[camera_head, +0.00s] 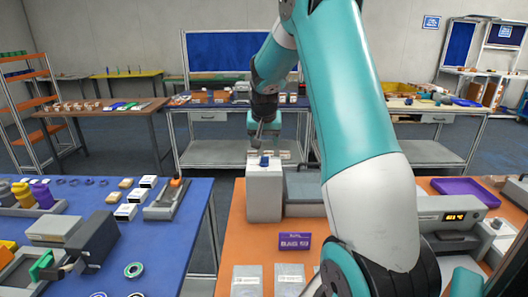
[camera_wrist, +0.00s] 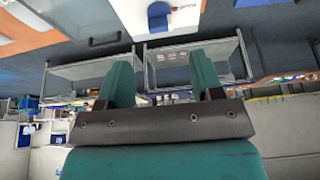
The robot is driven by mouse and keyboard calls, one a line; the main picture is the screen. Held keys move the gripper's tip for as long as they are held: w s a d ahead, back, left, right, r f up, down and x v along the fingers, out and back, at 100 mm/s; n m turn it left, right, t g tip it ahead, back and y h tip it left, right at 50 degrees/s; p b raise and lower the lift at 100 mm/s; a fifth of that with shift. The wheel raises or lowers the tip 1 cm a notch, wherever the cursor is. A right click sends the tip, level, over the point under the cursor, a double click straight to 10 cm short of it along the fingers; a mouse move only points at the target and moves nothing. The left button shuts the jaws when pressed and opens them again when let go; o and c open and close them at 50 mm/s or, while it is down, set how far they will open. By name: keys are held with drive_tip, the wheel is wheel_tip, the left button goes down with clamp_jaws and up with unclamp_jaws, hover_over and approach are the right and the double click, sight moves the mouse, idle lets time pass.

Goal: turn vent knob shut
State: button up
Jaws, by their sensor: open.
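A small blue knob (camera_head: 264,161) sits on top of a pale grey box (camera_head: 264,196) at the back left of the orange table. I take it for the vent knob, though no label on it can be read. My gripper (camera_head: 264,137) is above and apart from the knob, partly blending into the background. In the wrist view my gripper (camera_wrist: 162,62) has its two green fingers wide apart with nothing between them.
A grey lidded unit (camera_head: 305,190) stands right of the box. A purple sign (camera_head: 294,242) is in front. A machine with a lit display (camera_head: 455,216) and a purple tray (camera_head: 466,190) are at the right. A blue table (camera_head: 190,235) with several items stands left, across a gap.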

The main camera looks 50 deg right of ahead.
sight(264, 157)
drive_tip(key=p+x, duration=0.2)
drive_tip(key=x, duration=0.6)
drive_tip(key=shift+w, duration=0.1)
drive_tip(key=c, duration=0.9)
